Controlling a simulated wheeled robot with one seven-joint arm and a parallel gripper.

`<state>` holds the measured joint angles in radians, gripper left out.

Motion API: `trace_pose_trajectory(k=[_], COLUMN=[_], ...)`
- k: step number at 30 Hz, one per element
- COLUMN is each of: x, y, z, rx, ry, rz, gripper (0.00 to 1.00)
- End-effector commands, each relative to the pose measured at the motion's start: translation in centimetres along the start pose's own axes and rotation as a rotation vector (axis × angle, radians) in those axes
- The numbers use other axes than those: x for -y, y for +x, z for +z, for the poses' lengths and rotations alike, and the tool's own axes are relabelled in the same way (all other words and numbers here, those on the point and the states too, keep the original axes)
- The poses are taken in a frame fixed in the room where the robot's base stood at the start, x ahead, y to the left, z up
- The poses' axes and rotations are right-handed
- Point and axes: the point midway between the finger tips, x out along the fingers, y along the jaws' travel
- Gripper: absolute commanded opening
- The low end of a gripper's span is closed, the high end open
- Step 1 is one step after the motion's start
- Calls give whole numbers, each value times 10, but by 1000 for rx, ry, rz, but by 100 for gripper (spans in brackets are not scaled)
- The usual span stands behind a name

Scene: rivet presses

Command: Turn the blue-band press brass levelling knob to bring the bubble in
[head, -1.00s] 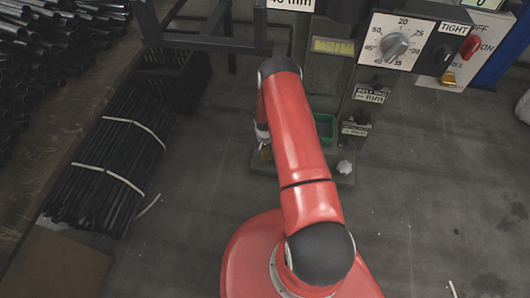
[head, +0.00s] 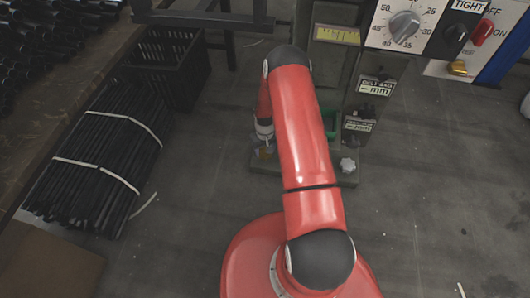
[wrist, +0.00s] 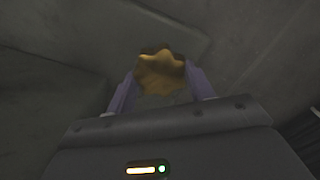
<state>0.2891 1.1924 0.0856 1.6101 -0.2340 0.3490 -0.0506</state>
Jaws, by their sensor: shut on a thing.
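The brass knob (wrist: 160,73) has a lobed rim and sits between the two fingers of my gripper (wrist: 162,82) in the wrist view. The fingers are shut on it, one on each side. In the head view the brass knob (head: 265,153) shows small and dark at the left front of the press base (head: 290,177), just under my gripper (head: 265,138). My red arm covers the middle of the press. I make out neither a bubble vial nor a blue band on this press.
A pale knob (head: 347,165) stands on the base's right corner, with a green tray (head: 329,123) behind. A dial panel (head: 404,25) stands above at the right. A black crate (head: 167,75) and strapped dark rods (head: 100,165) lie left. The right floor is clear.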

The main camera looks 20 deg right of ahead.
Motion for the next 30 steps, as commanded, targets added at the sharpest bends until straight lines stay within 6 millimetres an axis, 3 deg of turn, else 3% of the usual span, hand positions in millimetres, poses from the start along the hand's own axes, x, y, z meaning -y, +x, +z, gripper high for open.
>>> trace_pose_trajectory(k=[13,30], x=[0,0], y=[1,0], z=[0,1], rx=[0,2], ry=[-286,-355], rz=[0,0], gripper=[30,30])
